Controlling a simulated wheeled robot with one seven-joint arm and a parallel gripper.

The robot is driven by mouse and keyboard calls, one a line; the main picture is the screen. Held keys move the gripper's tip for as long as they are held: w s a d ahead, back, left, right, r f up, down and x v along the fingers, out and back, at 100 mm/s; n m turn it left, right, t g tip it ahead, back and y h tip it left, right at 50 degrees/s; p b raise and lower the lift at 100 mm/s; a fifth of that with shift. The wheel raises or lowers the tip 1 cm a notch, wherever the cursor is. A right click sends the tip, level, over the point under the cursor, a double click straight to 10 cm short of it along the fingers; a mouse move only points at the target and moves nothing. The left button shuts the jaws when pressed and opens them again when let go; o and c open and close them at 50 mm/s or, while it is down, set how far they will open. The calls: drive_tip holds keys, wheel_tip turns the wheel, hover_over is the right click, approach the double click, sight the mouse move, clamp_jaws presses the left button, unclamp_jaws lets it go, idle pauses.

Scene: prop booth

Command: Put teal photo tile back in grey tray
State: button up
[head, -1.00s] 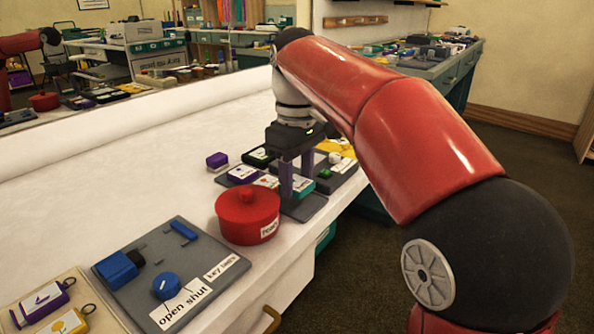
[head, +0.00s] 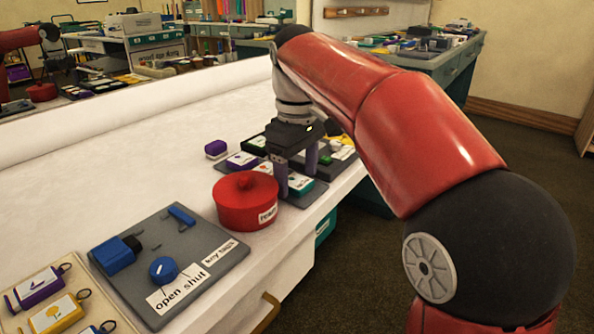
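A teal-edged tile with a white face (head: 303,184) is at the front right part of a grey tray (head: 309,198), just below my gripper. I cannot tell whether it lies flat in its place. My gripper (head: 296,176) points down over this tray, its two fingers apart with a gap between them. The near finger partly hides the tile. I see nothing clearly held. A purple-edged tile (head: 241,160) and a dark green-edged tile (head: 256,143) are at the tray's left and back.
A red lidded pot (head: 246,203) stands close to the tray's left. A grey board with blue parts (head: 190,231) lies nearer, beside a tray of tagged tiles (head: 22,292). A purple block (head: 215,148) is behind. Open white tabletop lies left.

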drive_tip(key=shift+r, duration=0.1)
wheel_tip(320, 180, up, 8)
drive_tip(key=shift+f+p, duration=0.15)
drive_tip(key=shift+p, duration=1.05)
